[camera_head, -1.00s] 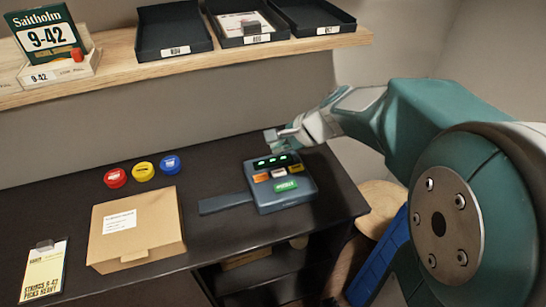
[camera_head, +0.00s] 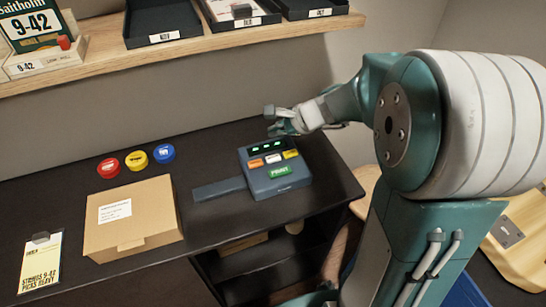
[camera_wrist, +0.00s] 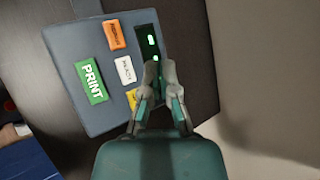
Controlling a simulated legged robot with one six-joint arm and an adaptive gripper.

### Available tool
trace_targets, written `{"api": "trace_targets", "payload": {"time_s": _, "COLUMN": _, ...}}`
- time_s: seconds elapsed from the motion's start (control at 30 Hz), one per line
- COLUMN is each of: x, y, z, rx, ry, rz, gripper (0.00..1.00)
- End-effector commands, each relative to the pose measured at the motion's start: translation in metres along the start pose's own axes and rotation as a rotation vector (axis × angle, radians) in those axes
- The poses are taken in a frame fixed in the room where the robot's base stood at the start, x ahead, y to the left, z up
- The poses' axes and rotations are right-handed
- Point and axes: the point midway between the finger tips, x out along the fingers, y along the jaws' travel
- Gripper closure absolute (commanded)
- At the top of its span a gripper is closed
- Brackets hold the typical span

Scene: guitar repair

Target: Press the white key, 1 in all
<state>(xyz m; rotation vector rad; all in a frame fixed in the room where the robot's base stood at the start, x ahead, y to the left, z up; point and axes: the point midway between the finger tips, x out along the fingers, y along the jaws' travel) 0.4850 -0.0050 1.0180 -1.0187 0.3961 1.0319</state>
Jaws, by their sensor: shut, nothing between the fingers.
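The white key (camera_head: 273,158) sits between an orange key (camera_head: 255,163) and a yellow key (camera_head: 291,154) on the blue-grey label device (camera_head: 262,187). In the wrist view the white key (camera_wrist: 125,70) shows uncovered, left of my fingertips. My gripper (camera_head: 275,122) is at the far side of the device, by its display. In the wrist view my gripper (camera_wrist: 161,70) is shut and empty, its tips over the green-lit display (camera_wrist: 148,42). The fingers partly cover the yellow key (camera_wrist: 132,98). Any gap between tips and device cannot be told.
A green PRINT key (camera_head: 280,171) lies in front of the white key. A cardboard box (camera_head: 130,220) and red, yellow and blue round tins (camera_head: 137,161) stand to the left. A wooden shelf (camera_head: 190,44) with black trays runs above the dark desk (camera_head: 210,150).

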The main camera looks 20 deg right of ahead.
Motion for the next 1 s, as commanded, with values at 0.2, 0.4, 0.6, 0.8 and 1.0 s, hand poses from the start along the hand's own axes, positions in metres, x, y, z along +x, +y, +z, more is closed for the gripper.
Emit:
{"api": "trace_targets", "payload": {"time_s": 0.2, "x": 0.021, "y": 0.016, "z": -0.015, "rx": 0.004, "ry": -0.001, "rz": 0.003, "gripper": 1.00}}
{"api": "trace_targets", "payload": {"time_s": 0.4, "x": 0.037, "y": 0.028, "z": -0.027, "rx": 0.003, "ry": 0.000, "rz": 0.003, "gripper": 1.00}}
{"api": "trace_targets", "payload": {"time_s": 0.6, "x": 0.047, "y": 0.035, "z": -0.034, "rx": 0.001, "ry": 0.000, "rz": 0.002, "gripper": 1.00}}
{"api": "trace_targets", "payload": {"time_s": 0.8, "x": 0.048, "y": 0.036, "z": -0.035, "rx": 0.001, "ry": 0.000, "rz": 0.001, "gripper": 1.00}}
{"api": "trace_targets", "payload": {"time_s": 1.0, "x": 0.048, "y": 0.035, "z": -0.035, "rx": 0.000, "ry": 0.000, "rz": 0.001, "gripper": 1.00}}
